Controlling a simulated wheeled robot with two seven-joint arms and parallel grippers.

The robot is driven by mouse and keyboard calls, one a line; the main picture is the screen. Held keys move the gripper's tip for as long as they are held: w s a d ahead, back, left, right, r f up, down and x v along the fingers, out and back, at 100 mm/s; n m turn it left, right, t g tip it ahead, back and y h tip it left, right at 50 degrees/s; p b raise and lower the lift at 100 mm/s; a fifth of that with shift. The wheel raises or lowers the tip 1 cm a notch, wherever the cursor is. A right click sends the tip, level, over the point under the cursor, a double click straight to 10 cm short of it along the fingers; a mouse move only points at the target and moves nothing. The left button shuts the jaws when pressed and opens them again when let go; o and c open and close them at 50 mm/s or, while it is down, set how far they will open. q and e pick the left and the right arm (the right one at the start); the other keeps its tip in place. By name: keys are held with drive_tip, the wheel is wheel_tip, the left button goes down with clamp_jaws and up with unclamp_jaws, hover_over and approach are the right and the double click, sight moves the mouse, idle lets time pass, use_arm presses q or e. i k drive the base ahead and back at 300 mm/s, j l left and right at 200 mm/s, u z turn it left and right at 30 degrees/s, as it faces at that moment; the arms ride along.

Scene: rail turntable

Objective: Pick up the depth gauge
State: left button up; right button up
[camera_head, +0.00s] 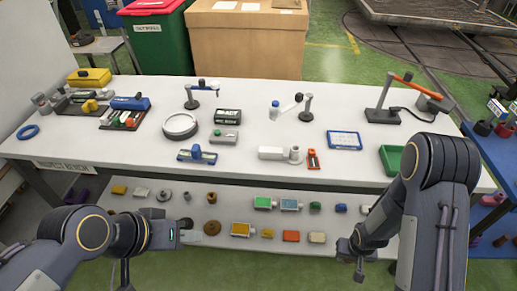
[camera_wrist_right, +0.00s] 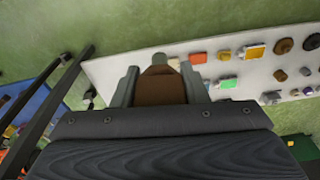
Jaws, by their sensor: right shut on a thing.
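In the right wrist view my right gripper (camera_wrist_right: 160,74) is shut on a brown block-like thing (camera_wrist_right: 160,88), held between its two fingers. In the head view this gripper (camera_head: 352,258) is low at the front of the lower shelf, and the held thing cannot be made out there. My left gripper (camera_head: 188,236) is at the lower left, in front of the lower shelf; its fingers are too small to read. I cannot tell for sure which thing is the depth gauge. An orange tool (camera_head: 313,159) and a grey-white device (camera_head: 280,153) lie on the white tabletop.
The white table (camera_head: 250,180) holds a blue tape ring (camera_head: 28,132), a round dish (camera_head: 180,126), a blue-framed card (camera_head: 344,140), a green tray (camera_head: 391,159) and small stands. Several small parts lie on the lower shelf (camera_head: 340,240). A blue rack (camera_head: 492,170) stands right.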

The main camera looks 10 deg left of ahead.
sight(195, 155)
drive_tip(key=j+z, duration=0.2)
drive_tip(key=z, duration=0.2)
drive_tip(key=j+z, duration=0.25)
drive_tip(key=z, duration=0.15)
drive_tip(key=j+z, duration=0.25)
drive_tip(key=z, duration=0.15)
drive_tip(key=j+z, duration=0.2)
drive_tip(key=z, duration=0.2)
drive_tip(key=k+j+z, duration=0.1)
drive_tip(key=j, duration=0.35)
drive_tip(key=k+j+z, duration=0.1)
drive_tip(key=k+j, duration=0.25)
drive_tip(key=k+j+z, duration=0.15)
drive_tip(key=j, duration=0.4)
drive_tip(key=k+j+z, duration=0.1)
drive_tip(key=k+j, duration=0.2)
drive_tip(key=j, duration=0.05)
